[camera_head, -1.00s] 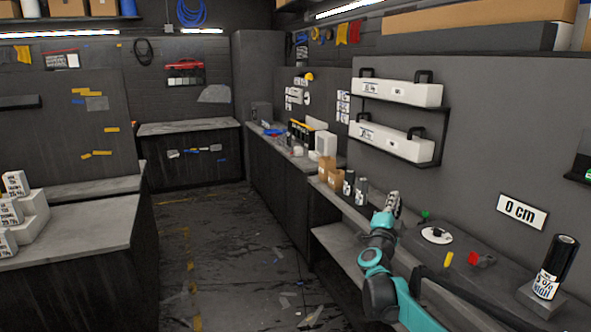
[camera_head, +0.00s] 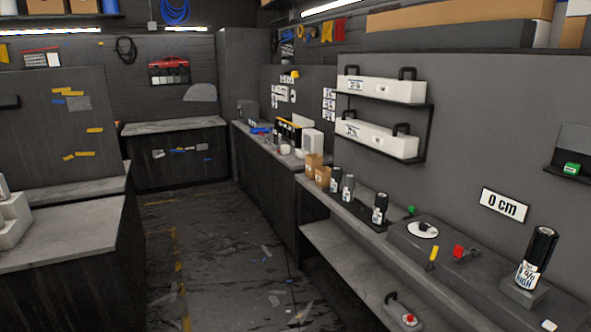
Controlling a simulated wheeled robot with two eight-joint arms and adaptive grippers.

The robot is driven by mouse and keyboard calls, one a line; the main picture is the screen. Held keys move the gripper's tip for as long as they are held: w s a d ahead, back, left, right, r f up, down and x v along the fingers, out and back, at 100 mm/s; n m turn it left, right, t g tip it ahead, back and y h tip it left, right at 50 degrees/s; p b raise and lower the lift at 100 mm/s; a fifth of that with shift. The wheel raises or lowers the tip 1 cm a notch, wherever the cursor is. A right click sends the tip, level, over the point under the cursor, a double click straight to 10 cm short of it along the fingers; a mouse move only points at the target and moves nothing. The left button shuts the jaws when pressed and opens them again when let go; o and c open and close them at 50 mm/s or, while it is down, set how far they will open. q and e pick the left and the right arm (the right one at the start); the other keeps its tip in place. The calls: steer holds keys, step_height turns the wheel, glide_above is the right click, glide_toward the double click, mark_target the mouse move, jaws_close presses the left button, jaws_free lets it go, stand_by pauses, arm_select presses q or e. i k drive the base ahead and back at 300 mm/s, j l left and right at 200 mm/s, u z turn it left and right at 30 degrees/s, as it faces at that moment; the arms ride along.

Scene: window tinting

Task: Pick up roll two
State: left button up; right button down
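Several dark film rolls with white labels stand upright on the right-hand counter. Two stand close together beside the cardboard boxes, a left one (camera_head: 336,179) and a right one (camera_head: 348,188). A third roll (camera_head: 380,208) stands nearer to me, on a dark base. A larger black roll (camera_head: 538,255) stands on a grey block at the far right, with a label that seems to read "% HIGH". I cannot tell from the labels which is roll two. Neither of my grippers is in view.
Two long white boxes, upper (camera_head: 380,88) and lower (camera_head: 377,138), sit on wall racks. The counter also holds a white disc (camera_head: 422,230), a yellow-handled tool (camera_head: 433,254) and a red item (camera_head: 459,252). A "0 cm" sign (camera_head: 504,205) hangs above. The aisle floor (camera_head: 215,255) is mostly open.

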mark_target(544, 241)
steer(key=z, duration=1.65)
steer(key=i+j+z, duration=0.25)
steer(key=i, duration=0.2)
steer(key=i+j+z, duration=0.3)
steer(key=i, duration=0.1)
